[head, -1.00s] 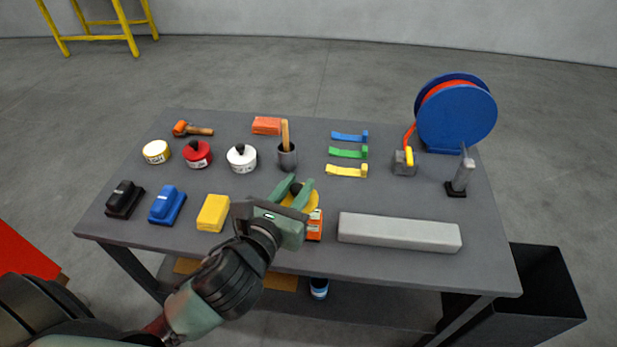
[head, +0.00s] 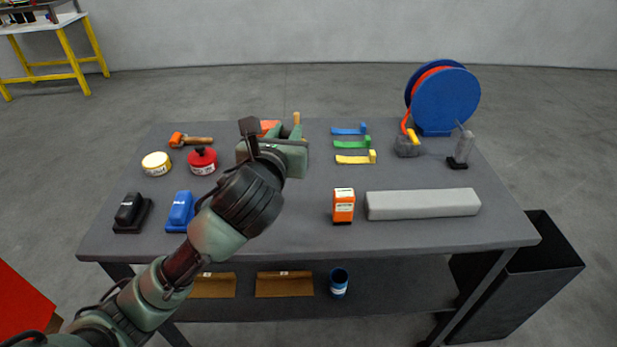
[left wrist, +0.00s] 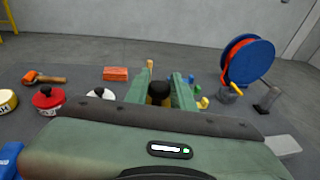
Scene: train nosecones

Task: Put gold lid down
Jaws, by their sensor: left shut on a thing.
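A yellow tin with a pale top (head: 156,163) stands at the left of the table. My right gripper is not in view.
A red tin (head: 203,161) with a black knob stands beside the yellow tin. A white tin (left wrist: 101,94) is left of my fingers. The table's (head: 310,225) front middle is clear.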

